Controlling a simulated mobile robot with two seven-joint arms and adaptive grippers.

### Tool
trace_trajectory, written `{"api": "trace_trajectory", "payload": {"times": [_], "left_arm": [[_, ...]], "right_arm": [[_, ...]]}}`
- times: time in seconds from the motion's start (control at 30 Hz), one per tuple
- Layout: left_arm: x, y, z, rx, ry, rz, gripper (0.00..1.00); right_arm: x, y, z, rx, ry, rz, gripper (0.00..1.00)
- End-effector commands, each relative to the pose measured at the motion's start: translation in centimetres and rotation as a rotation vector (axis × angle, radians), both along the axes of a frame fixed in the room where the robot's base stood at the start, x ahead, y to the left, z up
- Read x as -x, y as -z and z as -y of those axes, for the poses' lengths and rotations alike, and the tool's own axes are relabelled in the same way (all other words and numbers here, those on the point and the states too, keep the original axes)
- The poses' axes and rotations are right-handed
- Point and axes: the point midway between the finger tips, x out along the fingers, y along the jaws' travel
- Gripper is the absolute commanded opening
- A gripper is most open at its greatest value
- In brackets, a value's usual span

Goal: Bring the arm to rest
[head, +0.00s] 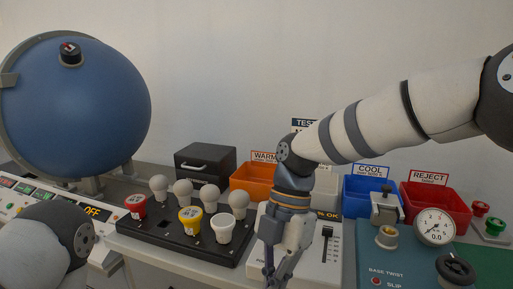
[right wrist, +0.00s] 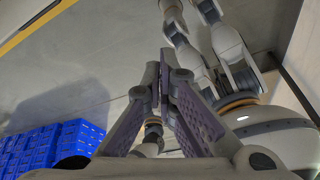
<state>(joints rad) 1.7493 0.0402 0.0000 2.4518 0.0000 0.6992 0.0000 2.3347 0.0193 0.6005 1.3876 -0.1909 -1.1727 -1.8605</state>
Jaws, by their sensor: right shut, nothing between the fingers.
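My right arm comes in from the right in the head view and bends down at the wrist.
Orange (head: 252,180), blue (head: 361,205) and red (head: 436,204) bins stand behind. A blue sphere (head: 75,115) is at left. Blue crates (right wrist: 55,148) show in the wrist view.

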Motion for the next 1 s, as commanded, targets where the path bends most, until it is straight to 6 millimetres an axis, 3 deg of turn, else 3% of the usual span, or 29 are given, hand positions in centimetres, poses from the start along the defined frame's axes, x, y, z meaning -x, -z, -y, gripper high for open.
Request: {"api": "trace_trajectory", "payload": {"times": [0.03, 0.17, 0.2, 0.27, 0.3, 0.4, 0.5, 0.6, 0.7, 1.0], "left_arm": [[-0.1, 0.1, 0.0, 0.000, 0.000, 0.001, 0.00], [-0.1, 0.1, 0.0, 0.000, 0.000, 0.003, 0.00], [-0.1, 0.1, 0.0, 0.000, 0.000, 0.003, 0.00], [-0.1, 0.1, 0.0, 0.000, 0.000, 0.002, 0.00], [-0.1, 0.1, 0.0, 0.000, 0.000, 0.002, 0.00], [-0.1, 0.1, 0.0, 0.000, 0.000, 0.002, 0.00], [-0.1, 0.1, 0.0, 0.000, 0.000, 0.002, 0.00], [-0.1, 0.1, 0.0, 0.000, 0.000, 0.003, 0.00], [-0.1, 0.0, 0.0, 0.000, 0.000, 0.003, 0.00], [-0.1, 0.1, 0.0, 0.000, 0.000, 0.002, 0.00]], "right_arm": [[1.0, 3.7, 0.5, 0.032, 0.131, -0.039, 0.00], [4.8, 13.5, 2.4, 0.141, 0.602, -0.121, 0.00], [6.7, 16.5, 3.5, 0.188, 0.771, -0.149, 0.00], [10.1, 20.7, 5.6, 0.268, 1.051, -0.189, 0.00], [12.8, 23.1, 7.3, 0.328, 1.245, -0.209, 0.00], [19.4, 26.6, 12.1, 0.470, 1.706, -0.226, 0.00], [24.4, 27.3, 16.3, 0.563, 2.064, -0.195, 0.00], [27.1, 26.8, 18.9, 0.604, 2.279, -0.155, 0.00], [27.9, 26.5, 19.8, 0.610, 2.363, -0.135, 0.00], [27.8, 26.5, 19.8, 0.604, 2.371, -0.134, 0.00]]}}
